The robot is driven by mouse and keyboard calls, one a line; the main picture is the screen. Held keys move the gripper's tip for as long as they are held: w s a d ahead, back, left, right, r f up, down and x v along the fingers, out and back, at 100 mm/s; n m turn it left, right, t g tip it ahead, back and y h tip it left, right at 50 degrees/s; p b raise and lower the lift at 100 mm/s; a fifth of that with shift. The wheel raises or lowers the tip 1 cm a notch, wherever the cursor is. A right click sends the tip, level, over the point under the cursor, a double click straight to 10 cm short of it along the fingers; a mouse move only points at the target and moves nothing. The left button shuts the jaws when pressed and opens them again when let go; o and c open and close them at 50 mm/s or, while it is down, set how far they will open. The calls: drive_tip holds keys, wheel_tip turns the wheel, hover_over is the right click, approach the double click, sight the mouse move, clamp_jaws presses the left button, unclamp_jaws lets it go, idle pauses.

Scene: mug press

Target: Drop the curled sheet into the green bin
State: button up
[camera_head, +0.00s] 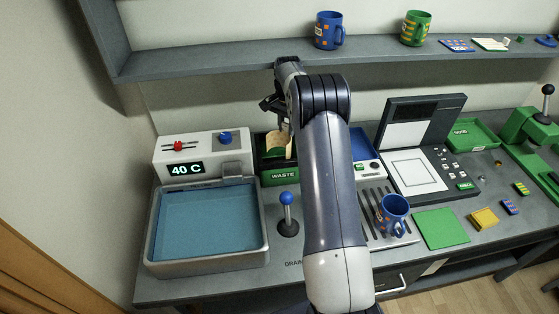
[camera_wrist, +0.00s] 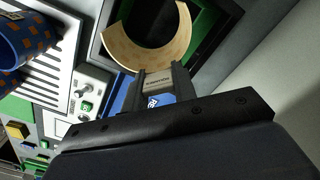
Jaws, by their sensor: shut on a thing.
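The curled sheet (camera_wrist: 158,45) is a tan, arc-shaped strip with its near edge between my gripper's fingers in the wrist view. My gripper (camera_wrist: 157,79) is shut on it. In the head view the sheet (camera_head: 277,145) shows as a tan patch over the green bin, beside my gripper (camera_head: 284,128). The green bin (camera_head: 281,176) has a green front marked WASTE and a dark inside. In the wrist view its dark opening and green wall (camera_wrist: 207,38) lie behind the sheet. I cannot tell whether the sheet touches the bin.
A water bath (camera_head: 205,255) reading 40 C stands left of the bin, with a blue-knobbed lever (camera_head: 287,212) in front. A blue and orange mug (camera_head: 393,212) stands on a slatted rack to the right. The shelf above holds two mugs. A press (camera_head: 545,125) stands far right.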

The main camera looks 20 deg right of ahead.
sight(286, 141)
drive_tip(key=shift+f+b, duration=1.65)
drive_tip(key=shift+f, duration=1.5)
drive_tip(key=o, duration=1)
drive_tip(key=shift+r, duration=0.15)
wheel_tip(286, 141, up, 11)
drive_tip(key=shift+f+b, duration=0.2)
drive_tip(key=shift+b, duration=0.7)
